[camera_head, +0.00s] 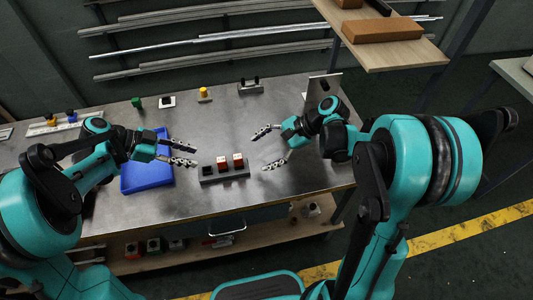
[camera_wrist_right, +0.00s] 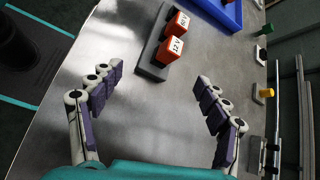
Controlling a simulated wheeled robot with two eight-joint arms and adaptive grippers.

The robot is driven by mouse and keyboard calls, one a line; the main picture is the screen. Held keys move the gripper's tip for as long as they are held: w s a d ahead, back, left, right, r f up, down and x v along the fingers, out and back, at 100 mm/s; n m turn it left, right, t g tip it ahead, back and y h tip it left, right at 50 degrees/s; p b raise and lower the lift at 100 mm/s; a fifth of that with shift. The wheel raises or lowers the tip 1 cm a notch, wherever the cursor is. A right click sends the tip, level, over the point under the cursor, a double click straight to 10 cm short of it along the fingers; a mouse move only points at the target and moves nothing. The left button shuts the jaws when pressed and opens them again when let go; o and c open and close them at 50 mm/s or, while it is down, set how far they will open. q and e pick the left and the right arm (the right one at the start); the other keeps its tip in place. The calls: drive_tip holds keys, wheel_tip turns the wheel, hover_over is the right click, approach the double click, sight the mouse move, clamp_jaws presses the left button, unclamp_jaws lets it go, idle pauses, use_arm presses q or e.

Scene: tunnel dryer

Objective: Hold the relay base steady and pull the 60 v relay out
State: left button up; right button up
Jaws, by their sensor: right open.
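The grey relay base (camera_head: 225,178) sits on the metal table, also seen in the right wrist view (camera_wrist_right: 151,66). Two red relays with white labels stand on it: the middle one (camera_head: 222,163), whose label looks like 60 V in the right wrist view (camera_wrist_right: 181,22), and the rightmost one (camera_head: 238,160), reading 12 V (camera_wrist_right: 173,47). A black piece (camera_head: 208,170) is at the base's left end. My left gripper (camera_head: 195,155) is open and empty, left of the base. My right gripper (camera_head: 261,152) is open, right of the base, its fingers (camera_wrist_right: 159,74) apart and empty.
A blue tray (camera_head: 147,176) lies left of the base, under my left arm. Small green (camera_head: 137,102), yellow (camera_head: 204,94) and black (camera_head: 250,88) parts stand along the table's back. A wooden shelf with a brick (camera_head: 382,31) overhangs at right. The table between is clear.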

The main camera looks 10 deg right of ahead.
sight(246, 165)
drive_tip(key=w+f+m+y, duration=0.1)
drive_tip(key=w+d+f+m+g+y, duration=0.1)
drive_tip(key=f, duration=0.1)
drive_tip(key=shift+y, duration=0.4)
drive_tip(key=shift+d+f+m+g+y, duration=0.2)
drive_tip(key=shift+f+m+g+y, duration=0.1)
drive_tip(key=shift+f+m+y, duration=0.3)
drive_tip(key=shift+x, duration=3.9)
drive_tip(key=shift+s+f, duration=0.1)
drive_tip(key=shift+f, duration=0.1)
